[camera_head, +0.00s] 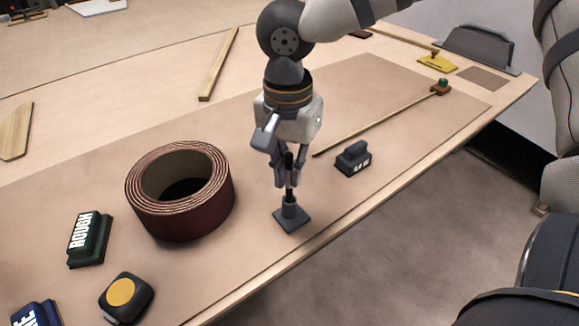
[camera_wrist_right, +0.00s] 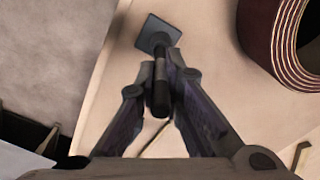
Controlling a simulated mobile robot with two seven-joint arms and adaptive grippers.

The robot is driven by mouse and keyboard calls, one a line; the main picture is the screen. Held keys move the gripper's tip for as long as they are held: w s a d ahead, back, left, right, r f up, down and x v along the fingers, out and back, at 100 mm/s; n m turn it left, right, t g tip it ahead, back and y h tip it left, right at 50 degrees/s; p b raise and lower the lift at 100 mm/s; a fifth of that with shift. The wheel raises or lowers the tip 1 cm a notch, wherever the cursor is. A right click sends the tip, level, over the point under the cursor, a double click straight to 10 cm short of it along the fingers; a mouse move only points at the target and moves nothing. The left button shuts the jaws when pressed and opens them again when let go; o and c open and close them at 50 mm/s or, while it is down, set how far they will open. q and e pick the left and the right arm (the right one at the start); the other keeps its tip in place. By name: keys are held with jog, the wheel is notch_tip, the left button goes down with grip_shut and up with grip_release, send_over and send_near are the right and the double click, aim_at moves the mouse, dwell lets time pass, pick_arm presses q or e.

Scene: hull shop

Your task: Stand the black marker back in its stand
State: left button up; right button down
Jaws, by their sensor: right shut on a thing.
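The black marker (camera_head: 289,172) is upright between the fingers of my right gripper (camera_head: 288,180), which is shut on it. The marker also shows in the right wrist view (camera_wrist_right: 161,85), between the two fingers (camera_wrist_right: 160,95). Its stand (camera_head: 292,219) is a dark grey square base with a short raised socket, on the mat near the table's front edge. The stand also shows in the right wrist view (camera_wrist_right: 153,33). The marker's lower end is at the socket; I cannot tell how deep it sits. My left gripper is not in view.
A dark red abrasive roll (camera_head: 181,190) stands left of the stand. A small dark block (camera_head: 353,159) lies to its right, near a thin wooden rod (camera_head: 385,124). A green ROUGH block (camera_head: 89,239) and a black-and-yellow tape measure (camera_head: 126,297) lie at front left.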

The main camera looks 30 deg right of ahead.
jog(key=shift+f, duration=0.2)
dwell(0.4)
jog(key=c, duration=1.6)
grip_release()
jog(key=shift+c, duration=0.2)
jog(key=shift+r, duration=0.1)
notch_tip(320, 180, up, 12)
jog(key=shift+f, duration=0.1)
